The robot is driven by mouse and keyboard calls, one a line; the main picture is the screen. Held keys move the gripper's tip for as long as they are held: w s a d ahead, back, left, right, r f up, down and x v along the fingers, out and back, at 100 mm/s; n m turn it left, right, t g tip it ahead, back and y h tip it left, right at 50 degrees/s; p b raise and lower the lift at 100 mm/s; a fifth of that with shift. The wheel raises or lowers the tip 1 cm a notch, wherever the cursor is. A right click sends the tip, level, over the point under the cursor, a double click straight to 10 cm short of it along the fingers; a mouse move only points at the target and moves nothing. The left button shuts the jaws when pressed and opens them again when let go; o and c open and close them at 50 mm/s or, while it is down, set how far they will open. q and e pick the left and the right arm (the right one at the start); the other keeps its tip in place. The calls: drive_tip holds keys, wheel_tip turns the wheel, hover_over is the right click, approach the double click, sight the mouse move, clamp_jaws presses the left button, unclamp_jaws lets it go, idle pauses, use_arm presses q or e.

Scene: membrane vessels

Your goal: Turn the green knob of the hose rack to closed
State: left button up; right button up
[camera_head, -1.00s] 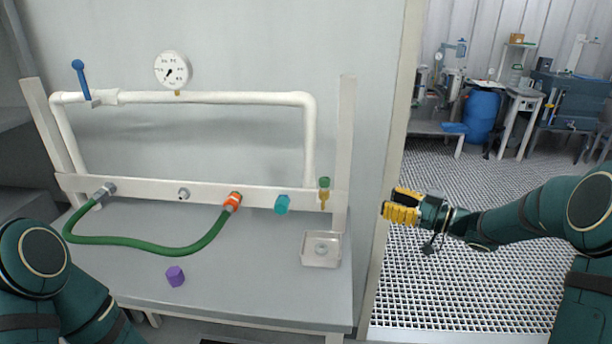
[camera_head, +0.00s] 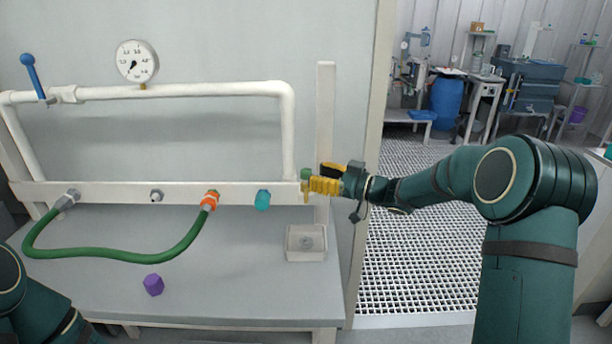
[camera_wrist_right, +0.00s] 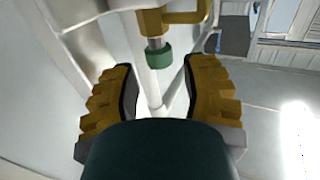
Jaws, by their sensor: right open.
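The green knob (camera_head: 306,173) sits on a small brass valve at the right end of the white rail (camera_head: 110,193) of the hose rack. My right gripper (camera_head: 319,178), with yellow fingers, is at the knob's right side and partly hides the valve. In the right wrist view, the green knob (camera_wrist_right: 158,60) lies centred just beyond the gap between the two open fingertips (camera_wrist_right: 158,78). The fingers do not appear to touch it. My left gripper is out of view; only part of my left arm shows at the lower left.
The rail also carries a teal cap (camera_head: 262,201), an orange coupling (camera_head: 210,200) and a green hose (camera_head: 110,253). A blue lever (camera_head: 31,74) and gauge (camera_head: 137,62) are above. A small tray (camera_head: 306,254) and purple block (camera_head: 153,285) rest on the grey bench (camera_head: 225,290).

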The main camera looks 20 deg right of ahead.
sight(306, 170)
drive_tip(key=shift+x, duration=2)
drive_tip(key=shift+o, duration=0.3)
clamp_jaws()
